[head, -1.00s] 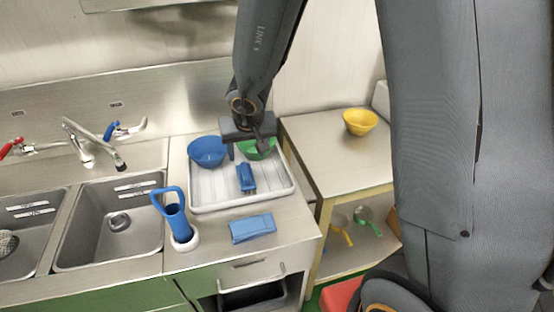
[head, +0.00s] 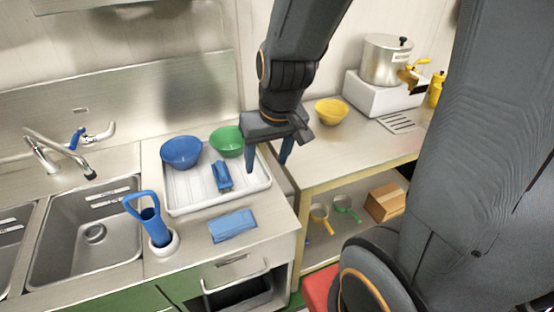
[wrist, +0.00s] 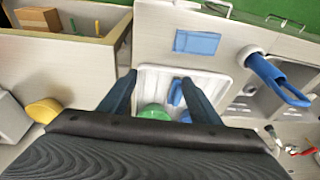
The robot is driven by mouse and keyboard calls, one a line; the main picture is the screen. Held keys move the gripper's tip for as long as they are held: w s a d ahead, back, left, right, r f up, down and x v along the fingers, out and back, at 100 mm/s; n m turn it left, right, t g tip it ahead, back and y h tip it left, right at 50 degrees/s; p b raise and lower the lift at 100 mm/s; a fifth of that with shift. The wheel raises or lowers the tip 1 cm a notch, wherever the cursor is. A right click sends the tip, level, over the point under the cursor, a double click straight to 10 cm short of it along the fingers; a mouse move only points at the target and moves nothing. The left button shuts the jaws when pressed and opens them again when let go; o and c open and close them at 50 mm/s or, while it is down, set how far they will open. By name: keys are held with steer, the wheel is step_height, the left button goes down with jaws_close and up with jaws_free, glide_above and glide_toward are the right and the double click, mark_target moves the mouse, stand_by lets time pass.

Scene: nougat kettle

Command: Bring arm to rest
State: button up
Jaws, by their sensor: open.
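My gripper (head: 268,165) is open and empty, its two blue fingers pointing down above the right edge of the white tray (head: 190,207) in the head view. It also shows in the wrist view (wrist: 158,92), with the fingers apart and the tray seen between and beyond them. My arm reaches in from the top of the head view. The blue bowl (head: 181,152) and the green bowl (head: 228,141) stand in the back of the tray. A blue brush-like item (head: 222,177) lies in the tray in front of the bowls.
A blue cloth (head: 232,225) and a blue-handled tool in a white holder (head: 153,225) are on the counter. The sink (head: 85,235) is at left. The yellow bowl (head: 331,111), the kettle (head: 387,60) and its white base stand on the right table.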

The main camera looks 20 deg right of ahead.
steer(key=shift+s+d+h, duration=0.3)
steer(key=shift+s+d, duration=0.5)
steer(key=shift+d, duration=0.15)
steer(key=shift+g, duration=0.8)
steer(key=f+b, duration=0.7)
steer(key=f, duration=0.1)
steer(key=w+f+b, duration=0.1)
steer(key=f+b, duration=0.3)
steer(key=f, duration=0.1)
steer(key=shift+b, duration=0.35)
